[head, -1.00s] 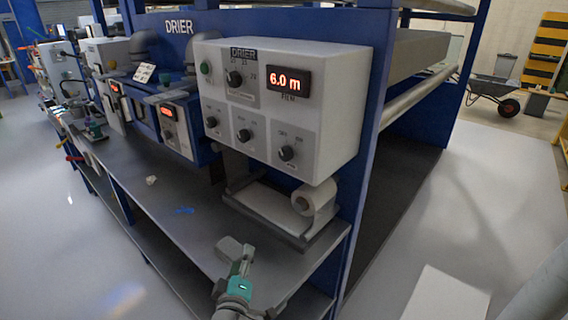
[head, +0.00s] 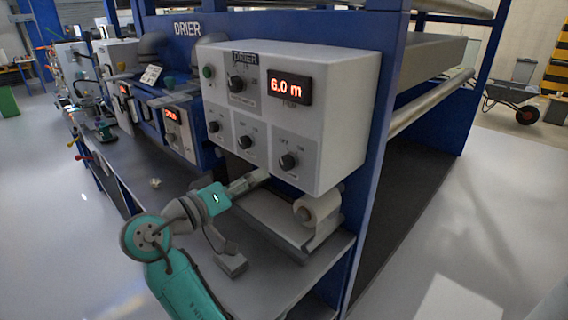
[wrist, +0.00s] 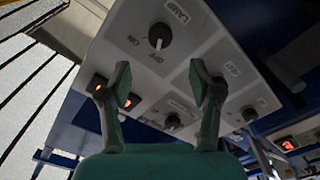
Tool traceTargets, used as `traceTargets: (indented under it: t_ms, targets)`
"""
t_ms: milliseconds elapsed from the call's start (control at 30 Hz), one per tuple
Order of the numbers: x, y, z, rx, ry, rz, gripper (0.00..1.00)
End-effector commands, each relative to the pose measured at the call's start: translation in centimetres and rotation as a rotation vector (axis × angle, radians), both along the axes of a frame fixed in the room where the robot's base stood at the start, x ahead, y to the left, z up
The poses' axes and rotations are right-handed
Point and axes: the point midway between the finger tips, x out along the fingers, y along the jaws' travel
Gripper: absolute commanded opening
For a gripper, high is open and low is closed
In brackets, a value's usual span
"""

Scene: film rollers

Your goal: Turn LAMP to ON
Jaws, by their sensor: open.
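The LAMP knob (wrist: 160,36) is a round black knob on a pale panel in the wrist view, with LAMP above it and OFF and ON labels beside it. Its light mark appears to point toward OFF. In the head view it seems to be the lower right knob (head: 288,161) of the white DRIER box (head: 335,140). My gripper (wrist: 160,82) is open and empty, its two fingers apart below the LAMP knob in the wrist picture. In the head view my gripper (head: 252,181) is just under the box's lower edge, apart from the knob.
Other knobs sit on the same panel, such as the middle one (head: 245,142) and the upper one (head: 236,83). A red display (head: 290,91) reads 6.0 m. A paper roll (head: 316,208) is below the box. A blue post (head: 378,165) stands to the right.

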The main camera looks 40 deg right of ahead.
Motion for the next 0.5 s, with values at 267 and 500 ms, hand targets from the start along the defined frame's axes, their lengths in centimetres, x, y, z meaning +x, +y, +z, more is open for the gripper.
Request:
traceTargets:
  t_ms: [267,500]
  targets:
    - [0.1,-4.9,0.0,-0.001,0.0,-0.003,0.64]
    - [0.2,-8.3,0.0,-0.001,0.001,-0.001,0.64]
